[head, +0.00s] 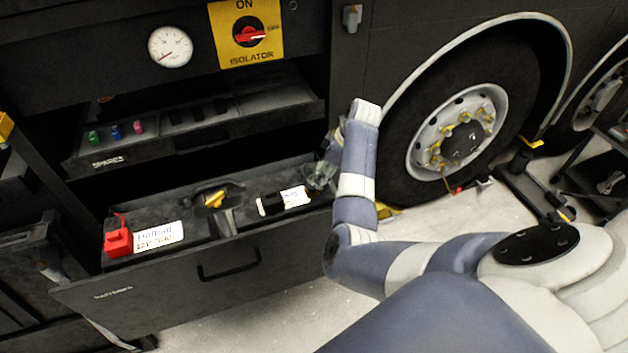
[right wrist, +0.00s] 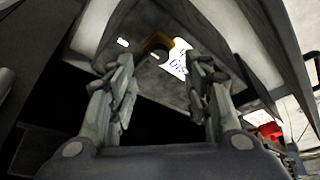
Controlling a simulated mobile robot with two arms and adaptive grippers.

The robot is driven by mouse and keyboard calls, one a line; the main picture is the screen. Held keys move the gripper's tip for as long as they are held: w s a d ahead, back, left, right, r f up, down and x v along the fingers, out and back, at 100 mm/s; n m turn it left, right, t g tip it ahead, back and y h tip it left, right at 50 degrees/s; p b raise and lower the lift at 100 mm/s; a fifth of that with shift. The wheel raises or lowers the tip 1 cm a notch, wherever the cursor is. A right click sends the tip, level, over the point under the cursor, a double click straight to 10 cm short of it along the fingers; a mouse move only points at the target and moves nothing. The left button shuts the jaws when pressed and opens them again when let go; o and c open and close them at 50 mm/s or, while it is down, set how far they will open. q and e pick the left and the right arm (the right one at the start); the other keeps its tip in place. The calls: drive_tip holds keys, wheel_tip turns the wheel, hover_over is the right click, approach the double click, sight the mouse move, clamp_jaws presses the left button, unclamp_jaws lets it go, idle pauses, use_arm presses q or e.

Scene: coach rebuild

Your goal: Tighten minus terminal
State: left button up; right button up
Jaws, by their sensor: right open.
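The open battery drawer (head: 160,290) holds a black battery with a white handwritten label (head: 158,236) and a red terminal cover (head: 118,238) at its left end. A yellow piece (head: 214,199) shows near the drawer's middle. A second white-labelled block (head: 290,198) is at the right. My right gripper (head: 322,176) is at the drawer's right end, beside that block. In the right wrist view its jaws are open and empty, with a yellow-brown piece (right wrist: 156,44) and a white label (right wrist: 180,60) beyond the fingertips. I cannot clearly make out the minus terminal. My left gripper is out of view.
Above is a spares shelf (head: 200,128) with small green, blue and pink items. A yellow isolator panel (head: 246,33) and a gauge (head: 170,47) are on the wall. A large wheel (head: 458,132) stands right of my forearm. Pale floor (head: 270,325) is clear before the drawer.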

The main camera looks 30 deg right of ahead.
sight(314, 187)
drive_tip(key=x, duration=0.5)
drive_tip(key=shift+w+r, duration=0.1)
drive_tip(key=shift+x, duration=0.75)
drive_tip(key=shift+c, duration=1.1)
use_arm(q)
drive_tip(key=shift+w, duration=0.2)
use_arm(e)
drive_tip(key=c, duration=0.9)
